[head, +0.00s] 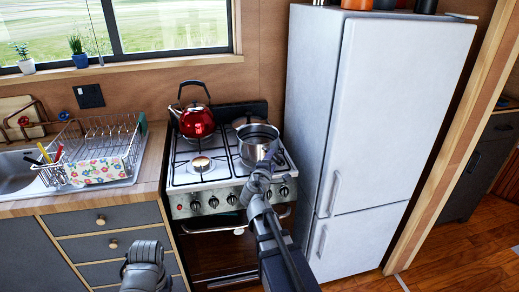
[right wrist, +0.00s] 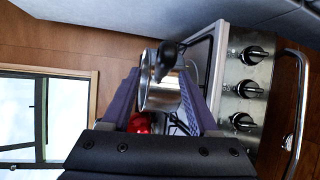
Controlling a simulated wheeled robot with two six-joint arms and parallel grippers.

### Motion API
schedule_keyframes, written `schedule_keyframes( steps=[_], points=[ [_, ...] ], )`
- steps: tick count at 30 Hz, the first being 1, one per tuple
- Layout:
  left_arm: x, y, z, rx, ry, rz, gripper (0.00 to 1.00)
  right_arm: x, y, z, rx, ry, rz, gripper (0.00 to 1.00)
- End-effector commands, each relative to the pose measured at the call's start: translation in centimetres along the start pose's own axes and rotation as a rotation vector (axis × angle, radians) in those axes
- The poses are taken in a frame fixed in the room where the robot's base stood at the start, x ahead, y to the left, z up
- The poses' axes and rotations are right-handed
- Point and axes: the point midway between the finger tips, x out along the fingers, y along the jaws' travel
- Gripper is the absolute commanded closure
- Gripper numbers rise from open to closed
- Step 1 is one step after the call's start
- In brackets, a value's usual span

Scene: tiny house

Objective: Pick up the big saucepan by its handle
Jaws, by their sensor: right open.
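The big saucepan (head: 257,138) is shiny metal and stands upright on the right side of the stove. Its black handle (right wrist: 166,58) points towards the camera in the right wrist view, where the pan body (right wrist: 157,94) shows between my fingers. My right gripper (head: 266,168) is in front of the pan and partly covers it in the head view. Its two fingers are apart in the right wrist view (right wrist: 158,100), with the handle's end near the upper edge of the gap. I see no grip on the handle. Only part of my left arm shows at the bottom.
A red kettle (head: 196,121) stands at the back left of the stove (head: 215,185). A small round item (head: 201,163) is on the front left burner. The white fridge (head: 375,110) stands close on the right. A dish rack (head: 105,140) is left of the stove.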

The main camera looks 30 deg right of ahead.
Motion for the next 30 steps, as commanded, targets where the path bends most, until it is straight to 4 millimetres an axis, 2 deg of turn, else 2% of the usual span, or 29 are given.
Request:
schedule_keyframes(
  steps=[5,13,21,30],
  points=[
    [0.4,0.0,0.0,0.000,0.000,0.000,0.50,1.0,-0.2,-0.2,0.000,-0.001,-0.001,0.39],
    [1.3,0.1,-0.1,0.000,0.000,0.000,0.50,4.8,-0.4,-0.7,0.001,-0.001,0.000,0.39],
    [1.3,0.1,-0.1,0.000,0.000,0.000,0.50,5.1,-0.3,-0.6,0.001,-0.001,-0.001,0.39],
    [1.3,0.1,-0.1,0.000,0.000,0.000,0.50,5.1,-0.3,-0.6,0.001,-0.001,-0.001,0.72]
  ],
)
